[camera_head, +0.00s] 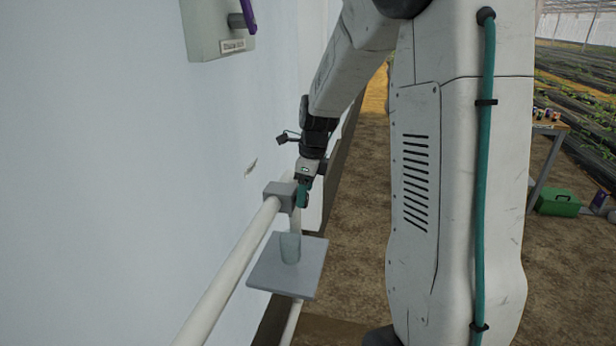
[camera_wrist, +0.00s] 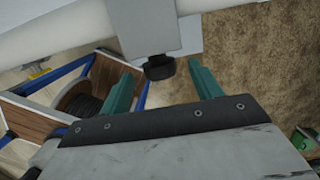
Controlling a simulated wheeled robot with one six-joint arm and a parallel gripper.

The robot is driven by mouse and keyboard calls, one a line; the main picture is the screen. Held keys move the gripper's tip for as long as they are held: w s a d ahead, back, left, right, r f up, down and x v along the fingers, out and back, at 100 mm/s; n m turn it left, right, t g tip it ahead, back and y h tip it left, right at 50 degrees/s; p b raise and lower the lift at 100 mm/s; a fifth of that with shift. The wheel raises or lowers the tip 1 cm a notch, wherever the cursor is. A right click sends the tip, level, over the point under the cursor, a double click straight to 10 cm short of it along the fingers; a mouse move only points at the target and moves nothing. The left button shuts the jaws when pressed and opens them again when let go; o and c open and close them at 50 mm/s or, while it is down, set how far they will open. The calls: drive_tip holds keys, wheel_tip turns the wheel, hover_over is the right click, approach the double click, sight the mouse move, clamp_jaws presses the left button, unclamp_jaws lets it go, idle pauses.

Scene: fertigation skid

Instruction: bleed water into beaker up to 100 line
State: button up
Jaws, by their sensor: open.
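A grey valve block (camera_head: 279,196) sits on the white pipe along the wall. The wrist view shows the grey block (camera_wrist: 148,24) with a black knob (camera_wrist: 160,68) sticking out of it. My gripper (camera_wrist: 163,70) is open, its teal fingers either side of the knob, with a visible gap on each side. In the head view my gripper (camera_head: 303,192) is at the right side of the block. A translucent beaker (camera_head: 290,249) stands upright on a grey shelf (camera_head: 272,277) below the block. I cannot make out its lines or any water in it.
The white pipe (camera_head: 228,270) runs along the wall. A grey-green box (camera_head: 215,30) with a purple handle hangs on the wall above. A bench (camera_head: 545,150) and a green case (camera_head: 558,203) stand far right. The wrist view shows a dark cable reel (camera_wrist: 82,99).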

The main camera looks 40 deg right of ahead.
drive_tip(key=shift+w+a+f, duration=0.1)
drive_tip(key=shift+f, duration=0.8)
drive_tip(key=c, duration=1)
drive_tip(key=shift+s+a+t+h, duration=0.2)
drive_tip(key=shift+t+h, duration=0.4)
drive_tip(key=shift+h, duration=0.2)
drive_tip(key=shift+t+h, duration=0.6)
drive_tip(key=shift+h, duration=0.2)
